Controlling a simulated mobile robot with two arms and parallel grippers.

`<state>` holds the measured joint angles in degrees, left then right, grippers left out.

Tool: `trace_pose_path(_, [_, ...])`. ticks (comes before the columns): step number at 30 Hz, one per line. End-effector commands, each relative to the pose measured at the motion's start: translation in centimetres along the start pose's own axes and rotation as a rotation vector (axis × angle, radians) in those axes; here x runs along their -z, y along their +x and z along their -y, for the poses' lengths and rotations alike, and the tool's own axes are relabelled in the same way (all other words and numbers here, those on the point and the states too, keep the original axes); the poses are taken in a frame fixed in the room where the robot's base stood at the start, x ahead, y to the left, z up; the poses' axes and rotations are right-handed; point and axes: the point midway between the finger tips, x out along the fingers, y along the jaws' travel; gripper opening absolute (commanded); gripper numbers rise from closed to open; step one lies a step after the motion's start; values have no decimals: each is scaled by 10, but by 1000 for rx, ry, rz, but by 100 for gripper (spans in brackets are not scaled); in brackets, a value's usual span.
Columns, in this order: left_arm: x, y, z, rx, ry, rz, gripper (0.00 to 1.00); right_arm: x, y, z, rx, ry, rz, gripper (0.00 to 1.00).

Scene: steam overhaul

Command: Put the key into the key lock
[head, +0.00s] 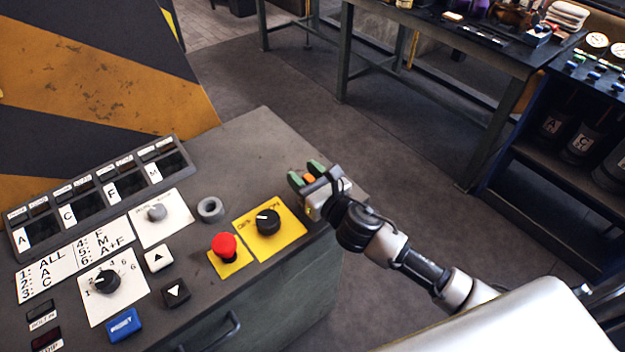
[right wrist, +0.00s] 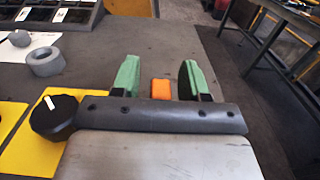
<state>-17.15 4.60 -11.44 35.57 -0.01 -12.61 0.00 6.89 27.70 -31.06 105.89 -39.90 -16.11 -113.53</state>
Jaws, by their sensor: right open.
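A small orange piece, which may be the key's head (head: 309,178), sits between the fingers of my right gripper (head: 307,176) near the cabinet top's right edge. In the right wrist view the orange piece (right wrist: 160,89) shows between two green fingertips, with a gap on each side. My right gripper is open around it; the rest of the piece is hidden. A round grey cylinder on a white plate (head: 157,212), left of the gripper, may be the key lock; its slot is too small to tell. My left gripper is out of view.
A grey ring (head: 210,209), a red mushroom button (head: 225,246) and a black knob on a yellow plate (head: 267,222) stand left of my right gripper. A raised label panel (head: 100,195) runs along the back left. The cabinet top (head: 255,140) is bare behind the gripper.

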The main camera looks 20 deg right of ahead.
Motion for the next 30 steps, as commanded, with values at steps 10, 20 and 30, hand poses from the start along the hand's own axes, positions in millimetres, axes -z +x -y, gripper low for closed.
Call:
trace_pose_path(10, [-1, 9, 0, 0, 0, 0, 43, -1, -55, 0, -1, -1, -4, 44])
trace_pose_path(20, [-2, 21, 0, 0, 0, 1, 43, -3, -110, 0, 0, 1, -1, 44])
trace_pose_path(30, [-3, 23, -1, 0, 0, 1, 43, -6, -120, 0, 0, 0, 1, 44])
